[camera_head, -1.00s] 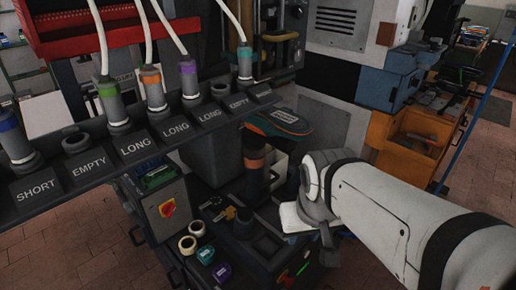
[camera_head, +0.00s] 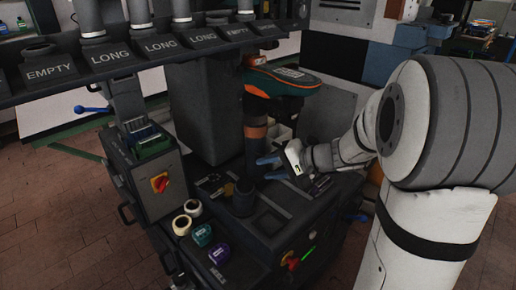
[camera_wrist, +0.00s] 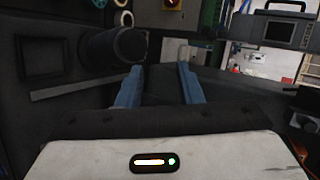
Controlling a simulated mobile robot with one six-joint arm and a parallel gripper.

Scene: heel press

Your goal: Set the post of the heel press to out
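The heel press shows in the head view as a dark base (camera_head: 290,207) with an upright dark post (camera_head: 256,150) that has a brown band. A dark shoe with orange trim (camera_head: 283,84) sits above the post. A short dark cylinder (camera_head: 244,203) stands on the base in front; what looks like the same cylinder shows at upper left in the wrist view (camera_wrist: 113,47). I cannot tell whether the post is in or out. My gripper (camera_head: 268,168) is just right of the banded post, blue fingers apart. The wrist view shows nothing between the fingers (camera_wrist: 157,74).
A control box with a red switch (camera_head: 160,182) stands left. Tape rolls (camera_head: 187,216) and small teal and purple items (camera_head: 210,243) lie at front left. A labelled rack (camera_head: 110,58) crosses above.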

